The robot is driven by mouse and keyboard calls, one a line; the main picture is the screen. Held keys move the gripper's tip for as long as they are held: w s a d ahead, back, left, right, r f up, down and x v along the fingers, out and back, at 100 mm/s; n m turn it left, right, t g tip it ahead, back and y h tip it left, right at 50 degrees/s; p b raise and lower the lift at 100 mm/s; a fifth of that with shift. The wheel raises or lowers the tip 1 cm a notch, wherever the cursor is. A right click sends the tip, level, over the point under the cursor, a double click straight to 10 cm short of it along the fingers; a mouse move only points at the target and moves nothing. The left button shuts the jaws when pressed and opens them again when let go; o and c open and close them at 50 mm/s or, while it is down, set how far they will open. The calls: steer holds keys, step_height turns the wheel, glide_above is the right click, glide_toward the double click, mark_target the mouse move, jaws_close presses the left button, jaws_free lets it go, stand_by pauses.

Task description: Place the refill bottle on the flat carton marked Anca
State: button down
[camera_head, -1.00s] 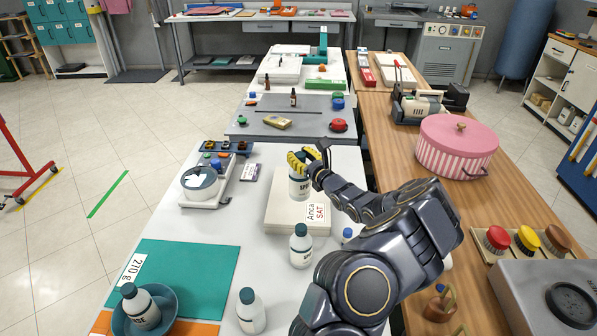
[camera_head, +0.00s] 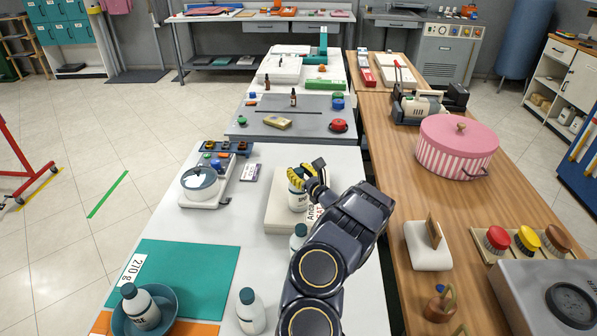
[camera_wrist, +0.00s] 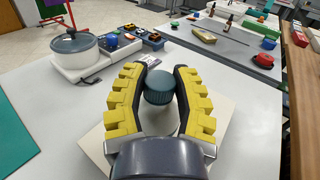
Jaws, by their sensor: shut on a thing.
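A white bottle (camera_head: 297,201) with a dark teal cap and a partly hidden label stands upright over the flat cream carton marked Anca (camera_head: 279,217). It looks to be resting on the carton, but its base contact is hard to see. My gripper (camera_head: 302,178) has its yellow-padded fingers shut around the bottle's top from above. The wrist view shows the teal cap (camera_wrist: 160,88) between the fingers, with the carton (camera_wrist: 97,140) below. My arm covers part of the carton's right side and its label.
Another teal-capped white bottle (camera_head: 298,236) stands close in front of the carton, partly behind my arm. One more (camera_head: 251,313) stands at the front, and one (camera_head: 141,308) sits in a blue bowl.

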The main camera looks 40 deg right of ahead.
steer(key=c, duration=0.8)
jaws_free()
steer(key=shift+f, duration=0.1)
